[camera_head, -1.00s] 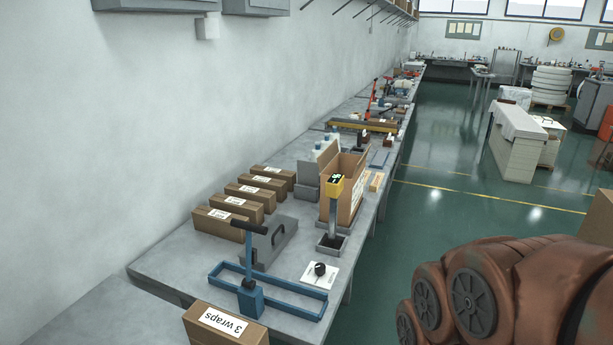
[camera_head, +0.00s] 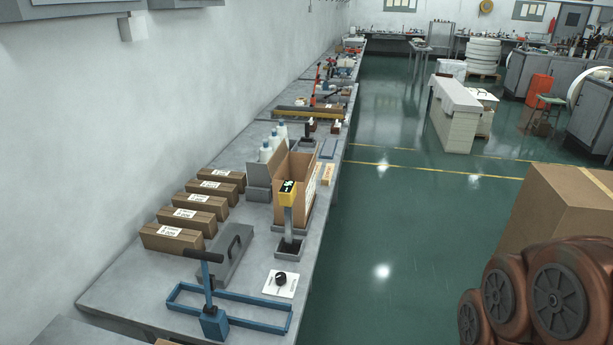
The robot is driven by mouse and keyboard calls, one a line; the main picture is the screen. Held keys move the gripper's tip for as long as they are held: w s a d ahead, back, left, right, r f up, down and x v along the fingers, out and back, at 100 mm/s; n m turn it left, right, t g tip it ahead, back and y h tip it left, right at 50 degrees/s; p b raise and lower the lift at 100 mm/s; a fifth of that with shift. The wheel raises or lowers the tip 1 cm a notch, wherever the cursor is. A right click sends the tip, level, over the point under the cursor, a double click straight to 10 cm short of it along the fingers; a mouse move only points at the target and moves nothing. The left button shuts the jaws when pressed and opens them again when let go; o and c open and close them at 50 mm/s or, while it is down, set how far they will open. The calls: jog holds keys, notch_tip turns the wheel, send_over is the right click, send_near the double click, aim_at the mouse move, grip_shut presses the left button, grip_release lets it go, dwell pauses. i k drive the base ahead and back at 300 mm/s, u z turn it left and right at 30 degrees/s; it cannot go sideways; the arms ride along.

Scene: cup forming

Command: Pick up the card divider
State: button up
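I cannot pick out a card divider for sure in this view. A tall open cardboard box (camera_head: 294,170) stands on the long grey bench (camera_head: 125,285), its inside mostly hidden from here. Several low brown cartons (camera_head: 172,238) with white labels lie in a row to its left. My gripper is out of view. Rust-brown rounded links (camera_head: 540,300) with grey discs, which look like my own arm, fill the bottom right corner, off to the right of the bench.
On the near bench are a blue frame (camera_head: 228,298) with an upright handle, a grey handled cover (camera_head: 226,258), a yellow-headed post (camera_head: 288,194) and a white knob plate (camera_head: 281,284). A large carton (camera_head: 560,210) stands at right. Green floor (camera_head: 400,240) is clear between.

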aim_at(258, 174)
jog(key=z, duration=0.1)
jog(key=i, duration=3.15)
jog(key=u, duration=3.5)
